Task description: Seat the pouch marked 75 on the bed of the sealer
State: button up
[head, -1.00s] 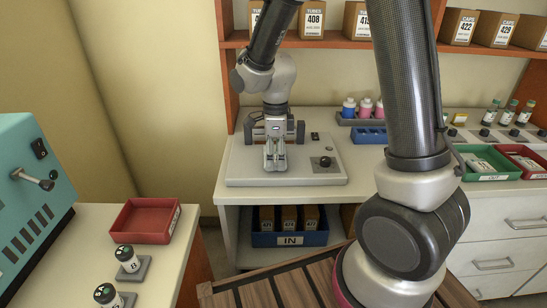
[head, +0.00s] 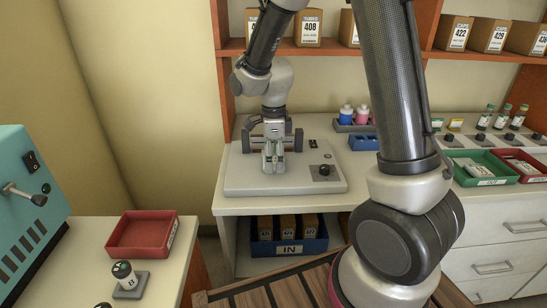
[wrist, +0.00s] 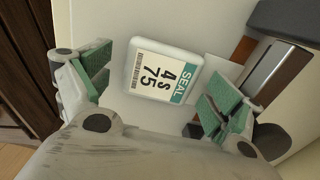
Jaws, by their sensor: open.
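The pouch marked 75 (wrist: 161,72) is a pale, rounded packet with a white and teal label reading SEAL, 4 s, 75. In the wrist view it lies flat on a pale surface. My gripper (wrist: 160,88) is open, with one green-padded finger on each side of the pouch and visible gaps to it. In the head view my gripper (head: 274,164) points down over the sealer (head: 240,180), a grey plate with a black knob and a raised bar between dark posts. The pouch cannot be made out in the head view.
A dark bar and an orange-brown strip (wrist: 243,50) lie just right of the pouch. A blue IN bin (head: 289,248) stands under the bench. A red tray (head: 112,240) is on the left bench. Green (head: 485,182) and red trays and small bottles stand to the right.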

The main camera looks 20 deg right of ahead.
aim_at(274, 160)
notch_tip(274, 160, up, 12)
dwell(0.6)
jog(key=s+d+r+n+t, duration=0.1)
jog(key=s+d+r+n, duration=0.1)
jog(key=s+d+n, duration=0.2)
jog(key=s+d+r+n+t, duration=0.2)
jog(key=s+d+r+n, duration=0.1)
jog(key=s+n, duration=0.7)
jog(key=s+d+r+n+t, duration=0.1)
jog(key=s+d+r+n, duration=0.2)
jog(key=s+d+n, duration=0.2)
jog(key=s+n, duration=0.2)
jog(key=shift+s+n, duration=0.3)
jog(key=shift+s, duration=0.1)
